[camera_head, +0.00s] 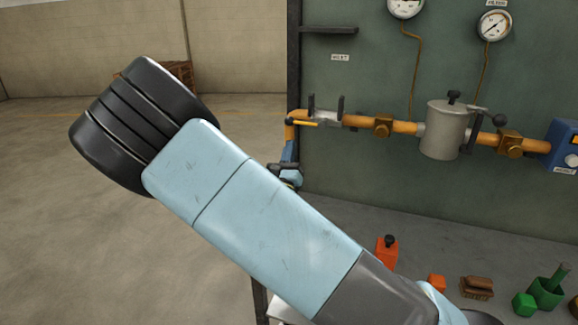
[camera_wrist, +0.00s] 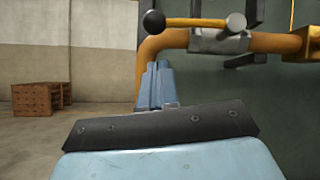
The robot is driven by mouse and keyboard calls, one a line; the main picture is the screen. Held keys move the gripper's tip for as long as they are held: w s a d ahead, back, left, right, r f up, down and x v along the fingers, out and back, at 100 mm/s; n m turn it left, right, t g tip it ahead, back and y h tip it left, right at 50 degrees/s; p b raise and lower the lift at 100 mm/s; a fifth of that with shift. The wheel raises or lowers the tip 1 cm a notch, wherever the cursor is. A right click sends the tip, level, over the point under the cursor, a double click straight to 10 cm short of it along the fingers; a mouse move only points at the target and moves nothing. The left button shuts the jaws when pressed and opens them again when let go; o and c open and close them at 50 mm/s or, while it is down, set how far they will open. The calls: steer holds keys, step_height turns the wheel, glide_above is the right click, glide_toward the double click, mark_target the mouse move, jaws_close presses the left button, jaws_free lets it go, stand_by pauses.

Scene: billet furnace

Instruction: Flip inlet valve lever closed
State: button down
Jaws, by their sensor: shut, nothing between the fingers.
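The inlet valve lever (camera_head: 303,122) is a thin yellow rod at the left end of the orange pipe, under a small white label (camera_head: 340,57). In the wrist view the lever (camera_wrist: 195,22) lies level, with a black ball knob (camera_wrist: 154,22) at its left end and a silver pivot (camera_wrist: 236,22) at its right. My gripper (camera_head: 291,150) is shut and empty, just below the pipe's left bend. In the wrist view my blue fingers (camera_wrist: 159,68) point up below the knob, with a visible gap to it. Contact with the pipe behind cannot be told.
The orange pipe (camera_head: 360,122) runs right along the green panel (camera_head: 350,180) to a grey canister (camera_head: 446,130) and a blue box (camera_head: 563,145). Two gauges (camera_head: 494,25) hang above. Red and green items and a brush (camera_head: 477,287) lie lower right. Open floor (camera_head: 60,230) is left.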

mark_target(304, 123)
steer(key=r, duration=0.3)
steer(key=shift+w+a+r, duration=0.1)
steer(key=shift+w+a, duration=0.15)
